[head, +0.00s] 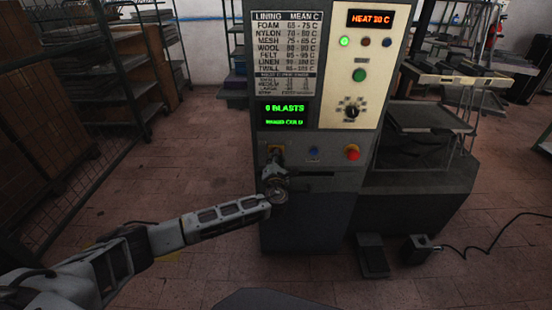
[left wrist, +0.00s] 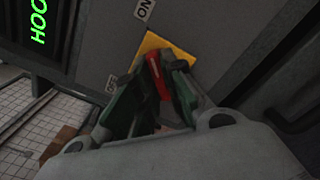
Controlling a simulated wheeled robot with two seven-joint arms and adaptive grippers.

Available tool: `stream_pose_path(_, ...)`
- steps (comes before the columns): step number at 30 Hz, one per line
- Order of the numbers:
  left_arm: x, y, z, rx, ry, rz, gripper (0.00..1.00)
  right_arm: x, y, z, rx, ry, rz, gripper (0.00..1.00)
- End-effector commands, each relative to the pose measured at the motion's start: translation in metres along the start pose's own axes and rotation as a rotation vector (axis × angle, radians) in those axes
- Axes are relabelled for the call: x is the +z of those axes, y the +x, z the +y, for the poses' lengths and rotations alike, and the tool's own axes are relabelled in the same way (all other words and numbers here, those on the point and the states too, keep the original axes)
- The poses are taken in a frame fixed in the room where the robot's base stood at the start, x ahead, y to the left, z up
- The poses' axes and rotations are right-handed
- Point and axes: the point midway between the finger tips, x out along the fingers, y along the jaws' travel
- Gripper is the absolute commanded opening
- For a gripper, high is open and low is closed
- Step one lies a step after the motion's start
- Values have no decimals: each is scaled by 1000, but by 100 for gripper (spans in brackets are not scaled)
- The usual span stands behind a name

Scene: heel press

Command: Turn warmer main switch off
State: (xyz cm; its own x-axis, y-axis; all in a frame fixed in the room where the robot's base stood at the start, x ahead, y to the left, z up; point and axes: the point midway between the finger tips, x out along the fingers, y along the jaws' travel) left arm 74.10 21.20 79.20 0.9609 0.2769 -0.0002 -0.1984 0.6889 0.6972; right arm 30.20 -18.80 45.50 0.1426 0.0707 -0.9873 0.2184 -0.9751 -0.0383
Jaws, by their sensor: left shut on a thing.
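The warmer main switch has a red handle (left wrist: 157,76) on a yellow plate (left wrist: 166,43) on the front of the grey machine. In the left wrist view an ON label (left wrist: 145,9) is above the plate and an OFF label (left wrist: 110,84) is at its left. My left gripper (head: 275,168) is at the switch, its green-padded fingers (left wrist: 158,92) shut on the red handle. The fingers hide part of the handle, and I cannot tell for sure which label it is turned to. In the head view only the plate's top shows. My right gripper is not in view.
A green button (head: 359,76), a black dial (head: 351,112), a blue button (head: 314,153) and a red button (head: 353,152) are on the panel. A lit HEAT display (head: 371,19) and green text (head: 284,108) show. A pedal (head: 372,256) is on the floor.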

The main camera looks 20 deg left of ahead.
Motion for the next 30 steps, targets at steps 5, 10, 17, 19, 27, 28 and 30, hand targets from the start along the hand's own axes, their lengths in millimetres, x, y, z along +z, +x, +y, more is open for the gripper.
stream_pose_path(5,0,0,0,-2,-45,1,0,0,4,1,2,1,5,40)
stream_pose_path(10,0,-1,-1,-3,-127,1,0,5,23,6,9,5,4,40)
stream_pose_path(17,1,-1,-1,-3,-288,1,0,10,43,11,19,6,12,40)
stream_pose_path(19,0,-1,-1,-3,-346,2,0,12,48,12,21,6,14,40)
stream_pose_path(27,0,-1,-1,-2,-578,2,0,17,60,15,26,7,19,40)
stream_pose_path(28,0,-1,-1,-2,-604,2,0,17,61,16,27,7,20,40)
stream_pose_path(30,-1,-1,-2,-3,-666,3,0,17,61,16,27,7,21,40)
